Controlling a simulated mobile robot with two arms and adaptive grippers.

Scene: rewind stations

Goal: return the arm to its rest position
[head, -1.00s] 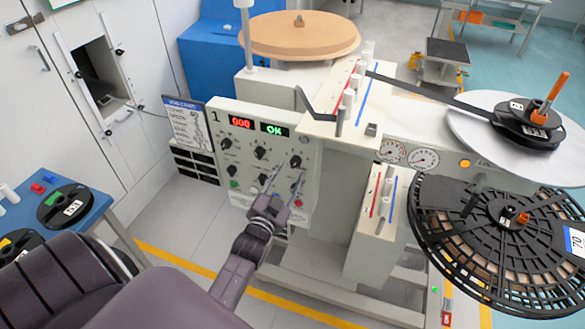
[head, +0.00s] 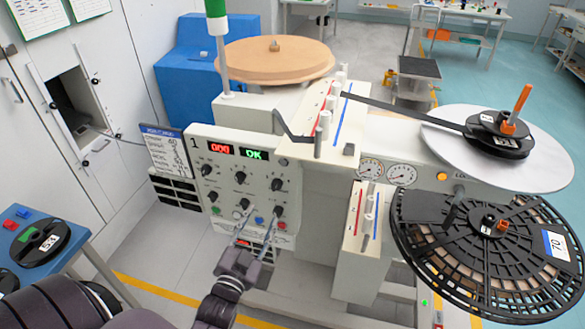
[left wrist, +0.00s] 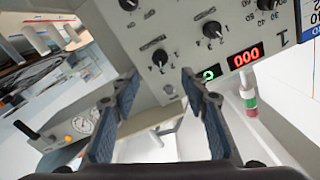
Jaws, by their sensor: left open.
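My left gripper (head: 247,235) is in front of the lower part of the control panel (head: 242,178) of the rewind station. Its two fingers are apart with nothing between them. In the left wrist view the open fingers (left wrist: 160,85) also show, with the panel's knobs and its red 000 display (left wrist: 244,57) beyond them. I cannot tell whether the fingertips touch the panel. My left arm (head: 215,305) reaches in from the lower left. My right gripper is not in view.
A blue table (head: 75,228) with a black reel (head: 40,243) stands at the left. The station's large black reel (head: 430,210) and white disc (head: 450,150) stick out at the right. A blue cabinet (head: 180,80) stands behind. Floor shows between the table and the station.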

